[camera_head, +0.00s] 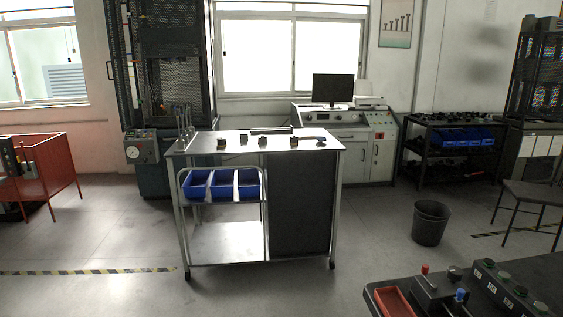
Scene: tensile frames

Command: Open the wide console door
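The white console (298,117) stands against the back wall under the window, with a dark monitor (333,89) on top. Its front shows a wider white section (353,160) and a narrower door (382,161) to the right, with a small handle. Both look shut. The left part of the console front is hidden behind the metal workbench. A sloped control panel with buttons (380,121) sits above the narrow door. Neither of my grippers is in view.
A metal workbench (215,146) with blue bins (222,184) stands in front of the console. A black bin (430,222), a chair (532,192) and a dark rack (410,160) are to the right. A dark table (540,272) fills the lower right corner. Floor between workbench and bin is clear.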

